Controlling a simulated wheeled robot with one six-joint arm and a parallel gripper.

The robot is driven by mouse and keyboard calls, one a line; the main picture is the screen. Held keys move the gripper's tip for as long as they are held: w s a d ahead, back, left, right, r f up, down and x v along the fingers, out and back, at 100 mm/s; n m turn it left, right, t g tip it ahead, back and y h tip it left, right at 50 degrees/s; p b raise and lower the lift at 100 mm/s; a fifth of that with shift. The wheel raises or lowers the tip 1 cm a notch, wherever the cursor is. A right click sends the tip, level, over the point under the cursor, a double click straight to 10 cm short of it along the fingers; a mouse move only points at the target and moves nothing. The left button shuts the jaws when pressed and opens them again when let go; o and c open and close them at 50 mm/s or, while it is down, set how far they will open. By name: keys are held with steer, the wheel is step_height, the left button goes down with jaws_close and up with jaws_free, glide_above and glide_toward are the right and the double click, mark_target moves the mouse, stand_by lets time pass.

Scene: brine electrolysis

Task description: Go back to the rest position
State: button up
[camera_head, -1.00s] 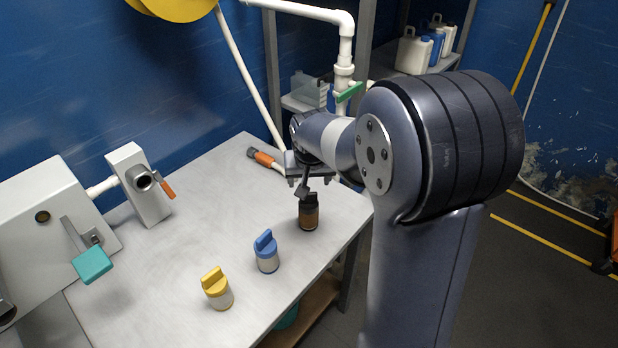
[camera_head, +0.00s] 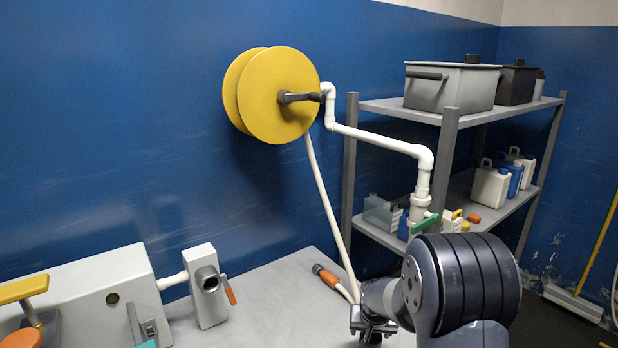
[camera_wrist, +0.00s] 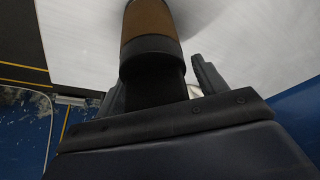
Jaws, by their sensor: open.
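My gripper (camera_head: 372,330) is at the bottom of the head view, over the grey table (camera_head: 262,290). In the wrist view my gripper (camera_wrist: 160,82) has its two dark fingers apart. The lower part of the bottle is cut off by the frame.
A yellow hose reel (camera_head: 278,95) hangs on the blue wall. A white pipe (camera_head: 378,140) with a green valve handle (camera_head: 424,224) is behind my arm. A shelf (camera_head: 400,108) holds bins and jugs. A grey machine (camera_head: 100,290) stands left.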

steer(key=shift+r, duration=1.05)
